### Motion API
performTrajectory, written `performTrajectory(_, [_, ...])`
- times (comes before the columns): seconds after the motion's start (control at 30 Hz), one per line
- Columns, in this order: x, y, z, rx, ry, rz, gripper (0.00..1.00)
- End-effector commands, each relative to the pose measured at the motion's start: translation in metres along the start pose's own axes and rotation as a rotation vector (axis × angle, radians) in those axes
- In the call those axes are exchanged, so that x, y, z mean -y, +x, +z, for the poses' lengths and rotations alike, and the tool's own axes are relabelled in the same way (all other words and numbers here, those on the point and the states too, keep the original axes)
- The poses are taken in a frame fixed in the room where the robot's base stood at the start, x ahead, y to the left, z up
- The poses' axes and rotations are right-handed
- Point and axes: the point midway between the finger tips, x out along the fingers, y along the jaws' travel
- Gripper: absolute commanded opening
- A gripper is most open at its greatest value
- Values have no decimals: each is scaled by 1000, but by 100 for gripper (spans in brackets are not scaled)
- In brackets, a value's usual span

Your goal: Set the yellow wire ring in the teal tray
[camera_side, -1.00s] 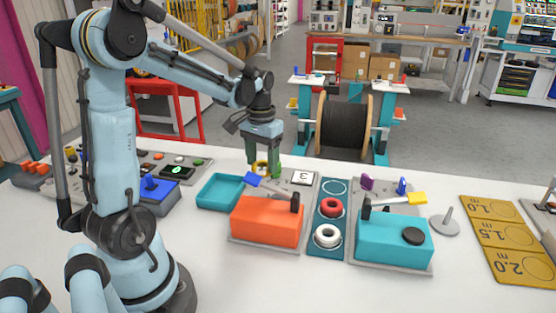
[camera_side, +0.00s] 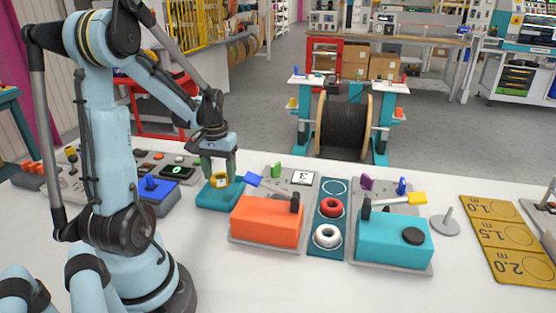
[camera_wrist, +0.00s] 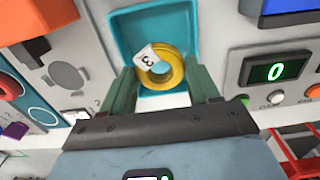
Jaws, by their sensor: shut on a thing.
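The yellow wire ring (camera_side: 220,180) is held between the fingers of my gripper (camera_side: 218,176). In the wrist view the yellow ring (camera_wrist: 168,70) carries a white label with a "3" and shows between the green fingertips of my gripper (camera_wrist: 160,82). The teal tray (camera_side: 212,202) stands on the table directly below the ring. It also shows behind the ring in the wrist view (camera_wrist: 126,32). The tray looks empty apart from the ring over it. I cannot tell whether the ring touches the tray floor.
An orange box (camera_side: 266,221) with a blue lever stands right of the tray. A blue-topped box (camera_side: 156,196) stands to its left. A teal strip (camera_side: 329,246) holds a red ring (camera_side: 331,207) and a white ring (camera_side: 327,236). A teal box (camera_side: 394,240) stands further right.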

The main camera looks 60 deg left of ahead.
Motion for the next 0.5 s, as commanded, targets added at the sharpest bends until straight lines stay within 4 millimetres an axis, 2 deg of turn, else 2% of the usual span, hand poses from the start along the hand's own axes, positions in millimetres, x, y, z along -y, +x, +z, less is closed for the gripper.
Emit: performTrajectory(0.5, [0, 8, 0, 0, 1, 0, 25])
